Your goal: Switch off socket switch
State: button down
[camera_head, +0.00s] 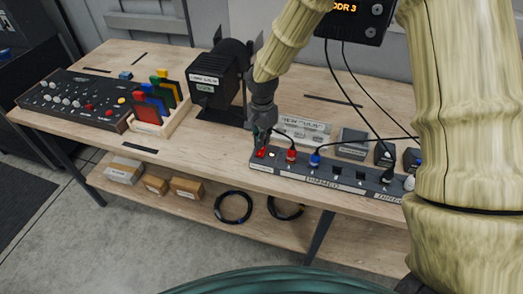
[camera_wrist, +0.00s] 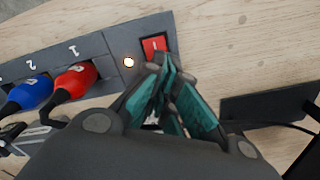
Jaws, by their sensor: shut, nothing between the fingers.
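The socket strip (camera_head: 330,183) lies along the front edge of the wooden bench. Its red rocker switch (camera_head: 261,152) is at the strip's left end in the head view. The red switch also shows in the wrist view (camera_wrist: 154,46), beside a small lit round lamp (camera_wrist: 129,62). My gripper (camera_head: 258,136) is shut and empty, pointing down at the switch. In the wrist view its teal fingertips (camera_wrist: 160,62) are at the switch's lower edge and hide part of it. I cannot tell whether they touch it.
A red plug (camera_wrist: 75,80) and a blue plug (camera_wrist: 30,92) sit in the strip beside the lamp. A black boxy device (camera_head: 217,75) stands behind my gripper. A control panel (camera_head: 75,98) and a rack of coloured cards (camera_head: 158,105) are at left. Bare bench lies between.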

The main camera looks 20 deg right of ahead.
jog(key=shift+s+f+b, duration=0.1)
jog(key=shift+f+b, duration=0.4)
jog(key=shift+f, duration=0.4)
dwell(0.7)
jog(key=shift+r+p, duration=2.45)
jog(key=shift+r, duration=1.1)
jog(key=shift+d, duration=0.1)
